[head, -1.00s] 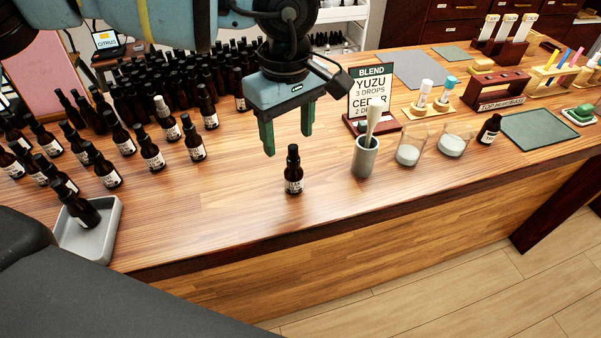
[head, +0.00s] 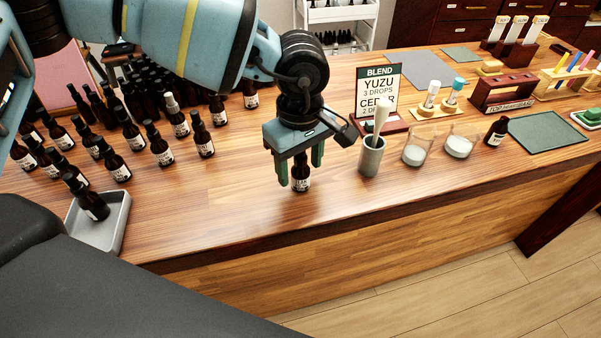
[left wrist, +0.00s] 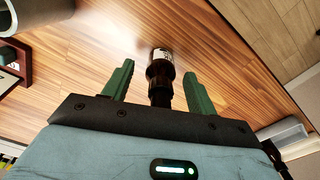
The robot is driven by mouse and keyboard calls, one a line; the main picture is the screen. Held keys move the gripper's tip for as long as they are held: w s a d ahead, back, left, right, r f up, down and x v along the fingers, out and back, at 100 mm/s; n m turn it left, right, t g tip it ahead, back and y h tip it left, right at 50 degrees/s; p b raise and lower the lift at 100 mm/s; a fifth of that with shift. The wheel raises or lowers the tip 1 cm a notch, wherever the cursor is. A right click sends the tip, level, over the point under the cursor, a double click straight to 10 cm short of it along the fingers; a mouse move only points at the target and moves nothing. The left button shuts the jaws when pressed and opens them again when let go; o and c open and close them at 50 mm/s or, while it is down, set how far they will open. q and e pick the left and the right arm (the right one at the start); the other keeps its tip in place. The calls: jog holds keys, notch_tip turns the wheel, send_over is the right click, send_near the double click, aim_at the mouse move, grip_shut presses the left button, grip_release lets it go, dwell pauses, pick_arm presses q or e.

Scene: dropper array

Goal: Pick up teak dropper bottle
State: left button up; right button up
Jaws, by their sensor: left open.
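A small dark dropper bottle (head: 300,184) with a white label stands upright and alone on the wooden counter. I cannot read its label, so I cannot tell from the writing whether it is the teak one. My left gripper (head: 300,173) is open and points down over it, with one green finger on each side. In the left wrist view the bottle (left wrist: 160,72) lies between the two spread fingers (left wrist: 158,68), with a gap on both sides. The gripper hides the bottle's top in the head view. My right gripper is not in view.
A grey cup with a pestle (head: 370,158) stands just right of the gripper, with two glass beakers (head: 414,152) beyond it. Many similar bottles (head: 160,148) crowd the left. A grey tray (head: 116,226) holds one bottle. The counter's front strip is clear.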

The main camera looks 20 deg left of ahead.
aim_at(300, 155)
pick_arm(q)
jog(key=shift+f, duration=0.1)
jog(key=c, duration=1.1)
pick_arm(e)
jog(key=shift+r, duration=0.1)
pick_arm(q)
jog(key=shift+r, duration=1.8)
jog(key=s+d, duration=0.3)
jog(key=s, duration=0.4)
jog(key=s+d+r+b, duration=0.1)
jog(key=s+d, duration=0.1)
jog(key=s, duration=0.6)
jog(key=shift+d+r, duration=0.2)
jog(key=shift+d, duration=0.2)
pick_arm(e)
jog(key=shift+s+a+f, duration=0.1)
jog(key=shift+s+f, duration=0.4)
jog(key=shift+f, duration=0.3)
